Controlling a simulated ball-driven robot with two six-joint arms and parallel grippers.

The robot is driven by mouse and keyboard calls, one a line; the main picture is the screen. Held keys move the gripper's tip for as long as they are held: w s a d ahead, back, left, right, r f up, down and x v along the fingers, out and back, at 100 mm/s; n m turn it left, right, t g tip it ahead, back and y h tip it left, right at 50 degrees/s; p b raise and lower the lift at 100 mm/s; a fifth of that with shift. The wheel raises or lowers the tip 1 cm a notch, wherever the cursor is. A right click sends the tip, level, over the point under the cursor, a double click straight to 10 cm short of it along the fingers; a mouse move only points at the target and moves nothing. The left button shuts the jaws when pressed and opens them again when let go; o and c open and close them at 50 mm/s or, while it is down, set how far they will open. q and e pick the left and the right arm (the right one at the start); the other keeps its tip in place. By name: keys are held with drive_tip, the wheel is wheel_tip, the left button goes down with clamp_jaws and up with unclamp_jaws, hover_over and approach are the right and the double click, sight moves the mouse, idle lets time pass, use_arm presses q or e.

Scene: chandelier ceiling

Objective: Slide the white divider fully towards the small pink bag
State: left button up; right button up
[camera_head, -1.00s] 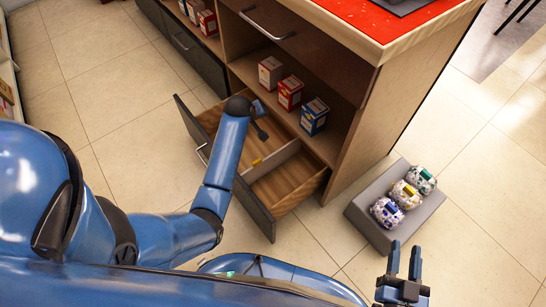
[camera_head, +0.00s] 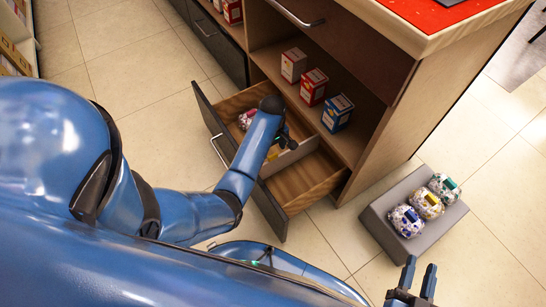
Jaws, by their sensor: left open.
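The white divider (camera_head: 296,154) stands upright across the open wooden drawer (camera_head: 318,178), with a compartment on each side. A small yellow patch (camera_head: 272,154) shows beside it. A small pink-and-white bag (camera_head: 246,118) lies in the left compartment, partly hidden behind my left arm. My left gripper (camera_head: 286,139) is over the drawer, close to the divider on its left side; it is open, and its fingers are small and dark, so contact cannot be told. The right compartment looks empty. My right gripper (camera_head: 419,277) is open and empty at the lower right, away from the drawer.
Several small boxes (camera_head: 312,88) stand on the shelf above the drawer. A grey block (camera_head: 407,240) with three patterned bags (camera_head: 427,203) stands on the floor at right. The cabinet side (camera_head: 400,140) and dark drawer front (camera_head: 273,213) bound the space. Tiled floor is free around.

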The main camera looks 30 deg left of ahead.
sight(273, 155)
use_arm(q)
drive_tip(key=shift+f+b, duration=1)
drive_tip(key=shift+f, duration=1.15)
drive_tip(key=shift+c, duration=0.3)
clamp_jaws()
